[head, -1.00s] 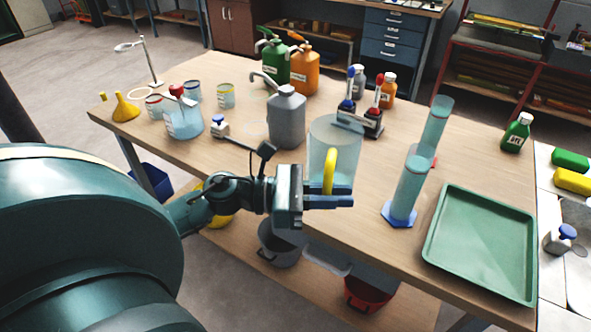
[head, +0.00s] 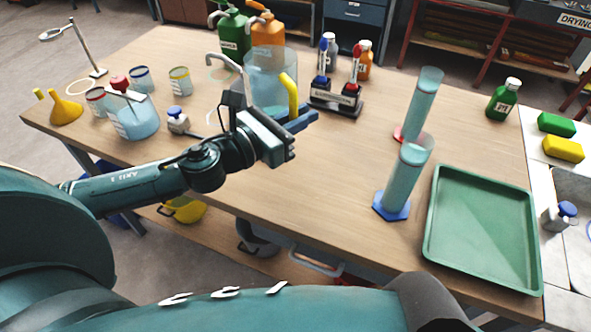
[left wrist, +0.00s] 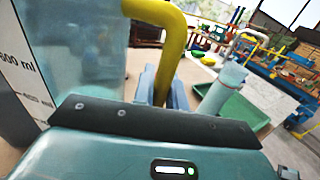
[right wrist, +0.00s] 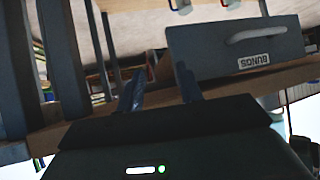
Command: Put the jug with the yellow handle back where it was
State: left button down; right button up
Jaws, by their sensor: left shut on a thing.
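The clear jug (head: 262,78) with the yellow handle (head: 291,97) is upright over the back middle of the table. My left gripper (head: 302,122) is shut on its yellow handle. In the left wrist view the handle (left wrist: 172,55) runs down between the fingers, and the jug wall (left wrist: 75,60) with volume marks fills the left side. I cannot tell whether the jug's base touches the table. My right gripper (right wrist: 160,88) shows only in the right wrist view, fingers apart and empty, in front of a grey drawer labelled BUNGS (right wrist: 240,50).
A grey can's spout (head: 222,68) shows beside the jug; its body is mostly hidden. Green (head: 232,32) and orange (head: 268,35) cans stand behind. A pen-like stand (head: 336,103) is close right. Cylinders (head: 402,180) and a green tray (head: 483,230) stand farther right. The middle front is clear.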

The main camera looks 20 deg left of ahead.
pick_arm(q)
jog(key=w+d+f+n+t+y+b, duration=0.2)
jog(key=w+d+f+n+y, duration=0.15)
jog(key=d+n+y, duration=0.65)
jog(key=a+f, duration=0.1)
jog(key=f, duration=0.2)
jog(key=a+f+m+y+b, duration=0.1)
jog(key=f, duration=0.2)
jog(key=f+m+y, duration=0.1)
jog(key=f, duration=0.1)
jog(key=shift+w+a+f+b, duration=0.35)
jog(key=shift+a+f+b, duration=0.05)
jog(key=shift+f, duration=0.15)
pick_arm(e)
jog(key=shift+w+a+f+n+t+y, duration=0.15)
jog(key=shift+w+a+f+y, duration=0.05)
jog(key=shift+a, duration=0.2)
jog(key=shift+w+a+f+n+t+y, duration=0.15)
jog(key=shift+w+a+f+y, duration=0.05)
jog(key=shift+a, duration=0.2)
pick_arm(q)
jog(key=shift+f, duration=0.15)
jog(key=c, duration=1.5)
grip_release()
jog(key=shift+c, duration=0.2)
jog(key=shift+o, duration=0.5)
pick_arm(e)
jog(key=shift+w+r, duration=0.1)
jog(key=shift+w, duration=0.1)
